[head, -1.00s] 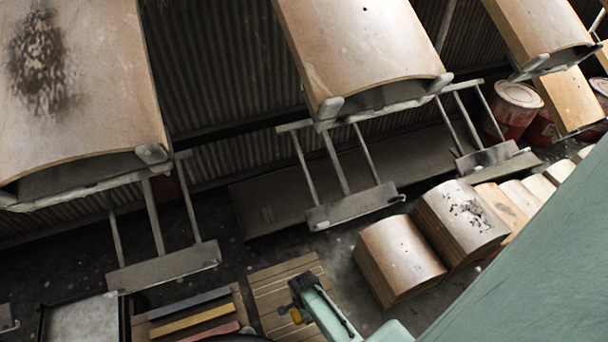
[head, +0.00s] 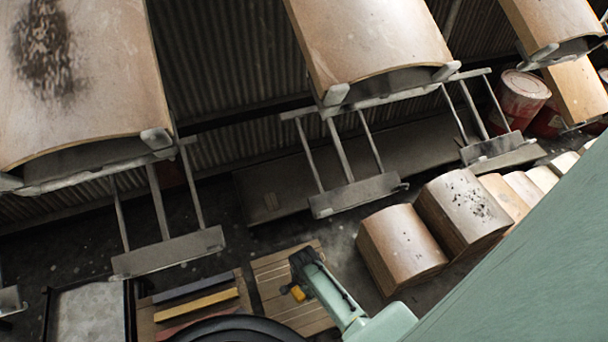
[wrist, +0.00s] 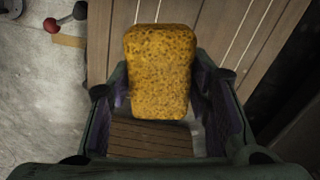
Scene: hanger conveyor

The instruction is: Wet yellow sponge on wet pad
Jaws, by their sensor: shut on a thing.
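The yellow sponge (wrist: 160,70) is a speckled, rounded block with darker pores. My gripper (wrist: 163,92) is shut on it, with one finger on each side, in the wrist view. In the head view my gripper (head: 299,284) shows at the bottom middle, with the sponge (head: 298,293) as a small yellow patch above wooden slats. A grey, mottled flat surface in a dark frame (head: 88,312) lies at the bottom left of the head view. It may be the wet pad; I cannot tell whether it is wet.
Slatted wood (head: 275,280) lies below the gripper. Grey, yellow and red bars (head: 195,314) lie left of it. Stacks of curved boards (head: 402,245) stand to the right. Hangers with curved panels (head: 370,40) hang behind. A rod with red and dark knobs (wrist: 65,18) shows in the wrist view.

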